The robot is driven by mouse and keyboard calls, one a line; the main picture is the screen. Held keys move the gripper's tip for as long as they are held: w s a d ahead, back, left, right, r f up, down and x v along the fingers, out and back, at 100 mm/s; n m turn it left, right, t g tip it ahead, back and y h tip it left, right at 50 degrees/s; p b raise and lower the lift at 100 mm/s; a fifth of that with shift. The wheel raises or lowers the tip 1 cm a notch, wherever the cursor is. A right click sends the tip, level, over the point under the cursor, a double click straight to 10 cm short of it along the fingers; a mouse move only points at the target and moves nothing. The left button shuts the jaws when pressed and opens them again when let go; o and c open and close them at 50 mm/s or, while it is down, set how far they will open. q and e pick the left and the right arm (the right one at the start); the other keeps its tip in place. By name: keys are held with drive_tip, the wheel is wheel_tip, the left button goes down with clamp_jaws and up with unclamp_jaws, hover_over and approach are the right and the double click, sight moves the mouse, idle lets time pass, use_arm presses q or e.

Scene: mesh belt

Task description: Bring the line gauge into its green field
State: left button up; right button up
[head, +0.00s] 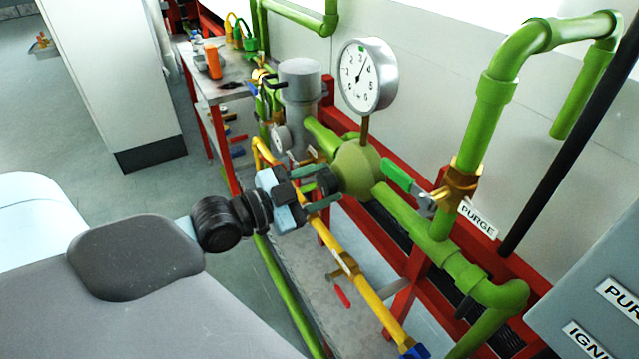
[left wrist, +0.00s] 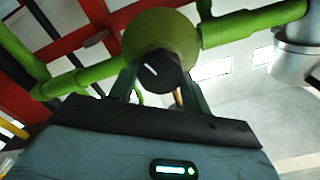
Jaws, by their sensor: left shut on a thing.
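A round white gauge (head: 362,76) stands on a stem above the round green regulator body (head: 358,168). A black knob (head: 326,181) sits on the front of the regulator. In the left wrist view the knob (left wrist: 160,71) shows a white mark on its face, tilted from upright. My left gripper (head: 316,180) is shut on the knob, one finger on each side; it also shows in the left wrist view (left wrist: 158,85). My right gripper is not in view.
A green-handled valve (head: 405,182) and a PURGE label (head: 478,217) are right of the regulator. A yellow pipe (head: 350,262) with a red handle runs below. A grey cylinder (head: 300,82) stands behind; a grey labelled box (head: 595,290) is at the lower right.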

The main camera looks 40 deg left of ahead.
use_arm(q)
drive_tip(key=shift+m+p, duration=0.35)
drive_tip(key=shift+m, duration=1.25)
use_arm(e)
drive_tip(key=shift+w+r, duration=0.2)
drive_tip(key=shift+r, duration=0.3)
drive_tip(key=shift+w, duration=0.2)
use_arm(q)
drive_tip(key=o, duration=1)
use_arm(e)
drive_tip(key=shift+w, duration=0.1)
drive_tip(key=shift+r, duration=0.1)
